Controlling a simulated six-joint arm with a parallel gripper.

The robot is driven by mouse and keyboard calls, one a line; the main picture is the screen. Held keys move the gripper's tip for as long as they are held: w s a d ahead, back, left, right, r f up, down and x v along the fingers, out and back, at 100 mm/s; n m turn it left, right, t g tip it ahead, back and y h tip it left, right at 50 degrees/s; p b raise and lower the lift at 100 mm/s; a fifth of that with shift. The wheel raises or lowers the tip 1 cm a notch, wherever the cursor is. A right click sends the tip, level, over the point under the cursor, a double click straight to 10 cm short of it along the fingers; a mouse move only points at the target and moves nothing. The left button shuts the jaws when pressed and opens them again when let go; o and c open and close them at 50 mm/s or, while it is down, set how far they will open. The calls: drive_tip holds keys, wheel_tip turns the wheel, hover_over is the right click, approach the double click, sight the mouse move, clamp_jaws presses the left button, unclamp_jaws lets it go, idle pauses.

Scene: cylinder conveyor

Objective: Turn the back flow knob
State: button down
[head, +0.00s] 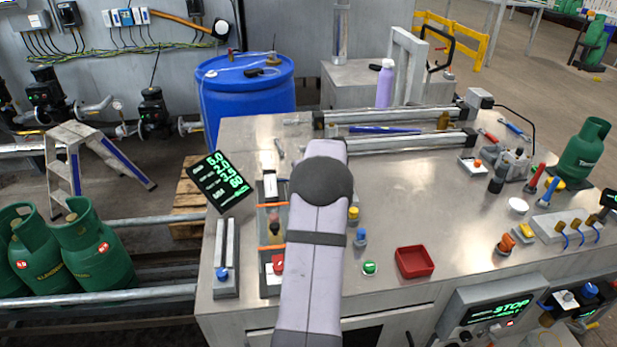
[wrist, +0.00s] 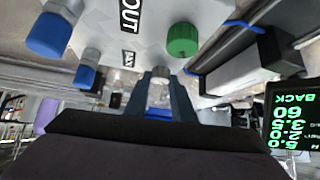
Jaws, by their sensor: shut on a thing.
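My gripper (wrist: 160,92) is shut on a small knob (wrist: 159,113) with a grey metal stem and a blue end, partly covered by the fingers. It appears to be the back flow knob, but I read no label on it. In the head view my own arm hides the gripper and this knob. A dark display (wrist: 289,115) at the right of the wrist view shows green figures and the word BACK upside down. The display also shows in the head view (head: 219,180), left of my arm.
In the wrist view, two blue knobs (wrist: 48,35) (wrist: 86,77) are at the left and a green knob (wrist: 182,39) is above. In the head view, a red tray (head: 414,262) and a green button (head: 370,267) stand right of my arm. A blue drum (head: 245,100) stands behind.

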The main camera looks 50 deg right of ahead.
idle(0.3)
drive_tip(key=c, duration=1.5)
unclamp_jaws()
drive_tip(key=shift+b+v, duration=1.45)
drive_tip(key=shift+v, duration=2.25)
drive_tip(key=shift+a, duration=0.1)
